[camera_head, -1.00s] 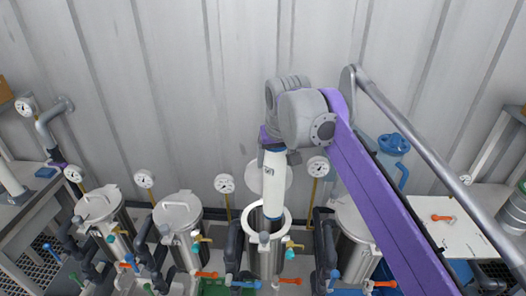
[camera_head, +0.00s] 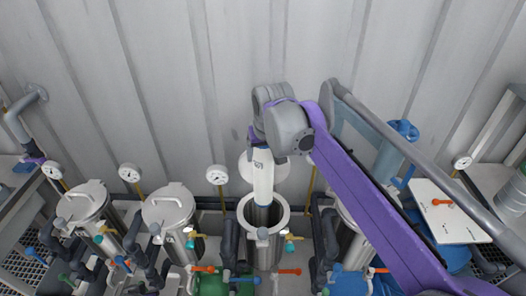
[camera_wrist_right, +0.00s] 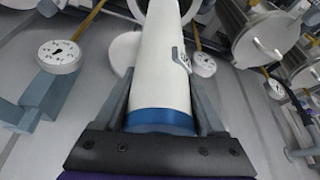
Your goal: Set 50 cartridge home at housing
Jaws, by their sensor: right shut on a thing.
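A long white cartridge (camera_head: 263,180) with a blue band at its top stands about upright over the open steel housing (camera_head: 244,214). Its lower end reaches the housing's white-rimmed mouth, with the dark bore around it. I cannot tell how deep it sits. My right gripper (camera_head: 260,149) is shut on the cartridge's top end. In the right wrist view the cartridge (camera_wrist_right: 160,60) runs away between the grey fingers of the gripper (camera_wrist_right: 162,100), its blue band close to the palm. My left gripper is not in view.
Lidded steel housings (camera_head: 168,210) stand to the left, and another is partly hidden behind my right arm. A round lid (camera_head: 279,176) stands open behind the cartridge. Gauges (camera_head: 217,175), coloured valve handles and dark pipes crowd the housings. A corrugated wall is behind.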

